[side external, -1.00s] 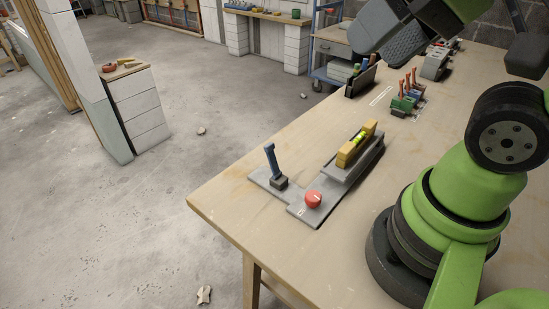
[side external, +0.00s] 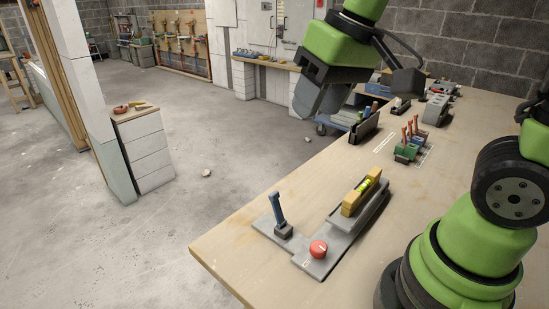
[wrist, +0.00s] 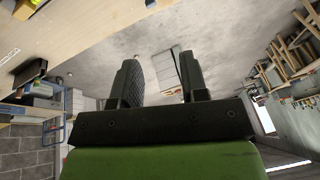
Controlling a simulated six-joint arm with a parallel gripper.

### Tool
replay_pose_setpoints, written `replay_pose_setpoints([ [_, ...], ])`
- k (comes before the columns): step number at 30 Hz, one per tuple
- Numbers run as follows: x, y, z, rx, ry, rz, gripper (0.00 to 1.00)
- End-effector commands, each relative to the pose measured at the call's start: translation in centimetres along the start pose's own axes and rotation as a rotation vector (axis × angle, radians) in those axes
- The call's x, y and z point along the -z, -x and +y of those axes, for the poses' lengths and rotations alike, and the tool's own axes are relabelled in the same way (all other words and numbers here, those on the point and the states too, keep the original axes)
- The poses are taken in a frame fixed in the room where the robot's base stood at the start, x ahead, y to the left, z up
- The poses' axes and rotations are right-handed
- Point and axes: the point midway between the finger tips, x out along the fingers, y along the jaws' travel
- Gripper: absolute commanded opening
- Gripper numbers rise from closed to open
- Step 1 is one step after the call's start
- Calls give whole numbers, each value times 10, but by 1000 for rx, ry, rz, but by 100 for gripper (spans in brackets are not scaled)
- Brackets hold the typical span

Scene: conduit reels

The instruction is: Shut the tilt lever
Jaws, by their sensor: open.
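The lever with a blue handle (side external: 278,208) stands nearly upright on a dark block, its top leaning slightly left in the side external view. It sits on a grey stepped base plate (side external: 315,262) near the table's front left corner. A round red knob (side external: 318,249) is on the same plate. A yellow spirit level (side external: 361,193) lies on the raised grey platform behind it. My gripper (side external: 310,108) is high up, well behind and apart from the lever. In the wrist view my gripper (wrist: 159,68) is open and empty; the lever is not visible there.
A row of orange-handled levers (side external: 411,135) on coloured blocks and a dark holder (side external: 365,126) stand farther back on the wooden table (side external: 240,240). A grey box (side external: 436,109) is beyond them. The table between the lever plate and these is mostly clear.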

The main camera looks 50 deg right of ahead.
Motion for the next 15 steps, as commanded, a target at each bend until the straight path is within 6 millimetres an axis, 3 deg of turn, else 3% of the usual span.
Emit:
replay_pose_setpoints([
  [3,22,-40,0,-49,61,-110,40],
  [9,38,-103,3,-108,150,-250,40],
  [15,40,-136,6,-132,196,-318,40],
])
